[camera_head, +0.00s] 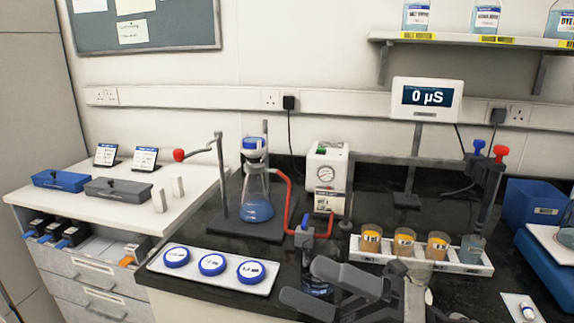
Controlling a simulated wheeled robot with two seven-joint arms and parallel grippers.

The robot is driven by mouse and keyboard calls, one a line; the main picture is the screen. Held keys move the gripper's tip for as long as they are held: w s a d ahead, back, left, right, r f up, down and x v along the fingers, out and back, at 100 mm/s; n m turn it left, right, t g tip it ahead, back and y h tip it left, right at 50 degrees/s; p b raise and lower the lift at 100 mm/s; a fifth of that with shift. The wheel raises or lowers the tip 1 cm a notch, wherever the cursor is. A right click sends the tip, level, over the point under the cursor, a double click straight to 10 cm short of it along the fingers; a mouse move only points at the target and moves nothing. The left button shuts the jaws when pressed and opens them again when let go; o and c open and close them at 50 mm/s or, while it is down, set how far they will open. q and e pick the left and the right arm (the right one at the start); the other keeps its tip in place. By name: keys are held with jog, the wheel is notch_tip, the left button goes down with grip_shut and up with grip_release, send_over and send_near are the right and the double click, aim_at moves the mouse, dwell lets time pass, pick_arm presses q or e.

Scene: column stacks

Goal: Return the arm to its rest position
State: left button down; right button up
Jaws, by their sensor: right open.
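My right gripper (304,283) comes in at the bottom centre, its two grey fingers pointing left and spread apart. Its arm rises from the bottom edge, in front of the dark bench. I see nothing clamped between the fingers. A dark upright fitting with a blue top (308,221) and a red tube stands just behind the fingers. A blue-tinted glass piece (318,289) shows in the gap between them, its lower part hidden; I cannot tell how far it is from them. My left gripper is not in view.
A white tray with blue-lidded dishes (268,286) lies left of the gripper. A rack (482,268) of orange-filled cups stands behind the right arm. A flask with blue liquid (257,203), a gauge box (327,165) and a display reading 0 µS (426,99) stand farther back.

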jog(key=w+d+f+m+t+h, duration=0.2)
jog(key=d+f+m+t+h, duration=0.2)
jog(key=f+m+t+h, duration=0.65)
jog(key=w+d+f+m+t+h, duration=0.3)
jog(key=d+f+m+t+h, duration=0.15)
jog(key=m, duration=1.15)
jog(key=s+d+f+m+g+h, duration=0.1)
jog(key=s+f+m+g, duration=0.3)
jog(key=f, duration=0.5)
jog(key=s+d+f+m+g+h, duration=0.1)
jog(key=s+f+m+g+h, duration=0.2)
jog(key=s+f, duration=0.5)
notch_tip(320, 180, down, 2)
jog(key=m+g, duration=0.1)
jog(key=m, duration=0.1)
jog(key=shift+s+d+f+m+h, duration=0.15)
jog(key=shift+d+f+m+h, duration=0.15)
jog(key=shift+m+h, duration=0.1)
